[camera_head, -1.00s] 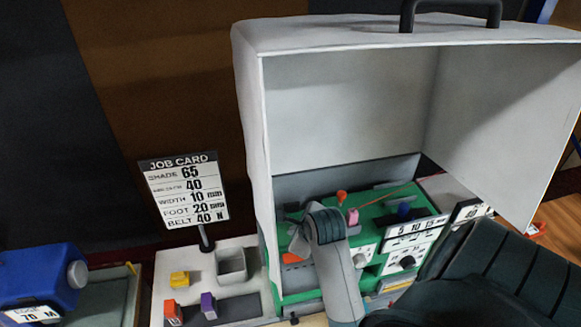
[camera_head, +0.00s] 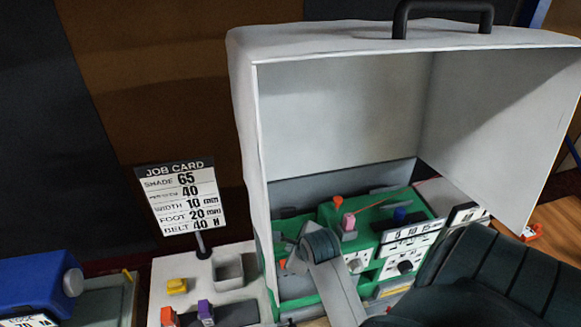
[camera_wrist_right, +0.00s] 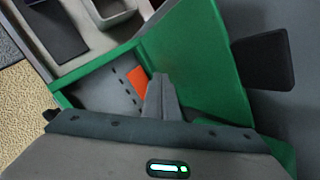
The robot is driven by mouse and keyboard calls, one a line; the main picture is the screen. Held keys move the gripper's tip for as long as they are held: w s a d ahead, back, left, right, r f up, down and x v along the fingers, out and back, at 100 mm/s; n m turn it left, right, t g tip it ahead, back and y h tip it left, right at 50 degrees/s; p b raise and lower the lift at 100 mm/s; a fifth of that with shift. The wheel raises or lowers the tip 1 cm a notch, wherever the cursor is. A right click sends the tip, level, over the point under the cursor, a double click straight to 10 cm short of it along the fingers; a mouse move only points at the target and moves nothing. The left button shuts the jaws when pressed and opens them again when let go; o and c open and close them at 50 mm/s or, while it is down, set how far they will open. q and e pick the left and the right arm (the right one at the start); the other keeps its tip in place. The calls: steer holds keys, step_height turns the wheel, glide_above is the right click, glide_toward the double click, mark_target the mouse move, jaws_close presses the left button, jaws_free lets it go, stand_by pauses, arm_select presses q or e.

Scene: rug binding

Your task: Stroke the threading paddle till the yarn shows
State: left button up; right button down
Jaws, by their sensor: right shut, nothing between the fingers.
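The green machine (camera_head: 378,221) stands inside a large pale case. A small orange tab (camera_wrist_right: 138,78), which looks like the threading paddle, sits in its grey recess in the right wrist view. In the head view only a bit of orange (camera_head: 283,264) shows beside my gripper. My right gripper (camera_head: 297,258) is shut and empty, low over the machine's left part. In the right wrist view its fingertips (camera_wrist_right: 161,80) are just right of the orange tab; I cannot tell whether they touch it. I see no yarn at the tab. My left gripper is out of view.
The pale case (camera_head: 340,45) walls in the machine at the back and sides. A job card (camera_head: 182,198) stands at left above a tray (camera_head: 240,312) with yellow, orange and purple blocks. A blue container (camera_head: 40,285) is at far left. A pink block (camera_head: 348,222) sits atop the machine.

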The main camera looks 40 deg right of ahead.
steer(key=shift+f+b, duration=0.55)
steer(key=shift+f, duration=1.35)
steer(key=shift+f, duration=1.1)
stand_by(1.9)
steer(key=shift+r, duration=0.15)
steer(key=shift+r+p, duration=0.55)
steer(key=shift+r, duration=0.4)
steer(key=shift+r, duration=0.15)
steer(key=shift+r, duration=2.4)
